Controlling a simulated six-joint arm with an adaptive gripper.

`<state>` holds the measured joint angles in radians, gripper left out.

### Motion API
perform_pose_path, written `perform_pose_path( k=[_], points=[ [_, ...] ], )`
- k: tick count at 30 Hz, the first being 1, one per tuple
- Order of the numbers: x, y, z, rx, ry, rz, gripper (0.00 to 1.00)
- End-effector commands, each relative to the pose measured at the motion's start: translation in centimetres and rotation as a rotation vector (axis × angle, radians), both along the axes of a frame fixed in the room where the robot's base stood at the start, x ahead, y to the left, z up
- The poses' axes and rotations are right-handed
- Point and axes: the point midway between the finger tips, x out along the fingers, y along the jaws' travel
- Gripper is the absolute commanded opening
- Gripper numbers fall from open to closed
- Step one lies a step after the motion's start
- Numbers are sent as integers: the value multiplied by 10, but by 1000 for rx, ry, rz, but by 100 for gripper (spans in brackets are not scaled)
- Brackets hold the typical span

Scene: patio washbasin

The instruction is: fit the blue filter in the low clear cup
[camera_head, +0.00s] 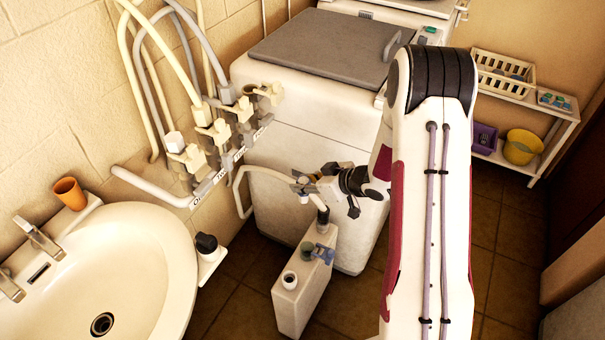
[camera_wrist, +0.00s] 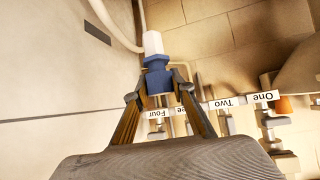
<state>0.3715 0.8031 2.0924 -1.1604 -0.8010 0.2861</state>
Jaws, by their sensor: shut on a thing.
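My gripper (camera_head: 308,184) reaches left from my arm, in front of the white washer and above a white tank (camera_head: 296,302). In the wrist view my gripper (camera_wrist: 157,88) has its two fingers closed on the blue filter (camera_wrist: 157,73), one finger on each side. A white end piece (camera_wrist: 152,43) sits on the filter's far end, beside a pale hose. In the head view the held filter is too small to tell apart from the fingers. I cannot make out the low clear cup for certain. A blue-grey fitting (camera_head: 318,252) is on the tank's top.
Wall valves (camera_head: 219,130) with hoses and labels stand at the left, close to my gripper. The washbasin (camera_head: 150,265) is at lower left, with an orange cup (camera_head: 70,193) on its rim. The washer (camera_head: 310,140) stands behind my gripper. A shelf (camera_head: 545,102) is at far right.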

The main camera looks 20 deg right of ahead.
Motion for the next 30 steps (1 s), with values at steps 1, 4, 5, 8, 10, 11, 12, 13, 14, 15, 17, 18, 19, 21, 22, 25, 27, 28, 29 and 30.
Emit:
perform_pose_path(
  k=[1,4,5,8,10,11,12,13,14,15,17,18,19,21,22,25,27,28,29,30],
  points=[
    [0,-1,-10,1,3,7,0],
    [0,-3,-25,2,3,23,0],
    [1,-3,-30,2,2,28,0],
    [0,-4,-46,2,3,44,0],
    [-1,-5,-58,1,2,57,0],
    [-1,-5,-62,1,2,62,0],
    [-2,-5,-69,2,2,68,0],
    [-2,-6,-74,2,1,72,0],
    [-3,-6,-79,2,2,77,0],
    [-4,-6,-86,2,2,83,0],
    [-6,-7,-96,2,3,92,0],
    [-6,-7,-103,2,2,97,0],
    [-8,-7,-108,2,2,103,0],
    [-10,-7,-120,3,3,114,0],
    [-11,-7,-124,2,1,119,0],
    [-16,-6,-142,3,3,134,0],
    [-19,-6,-153,2,2,144,0],
    [-20,-6,-158,2,2,147,0],
    [-21,-6,-162,2,2,151,0],
    [-23,-5,-168,2,2,155,0]
  ],
)
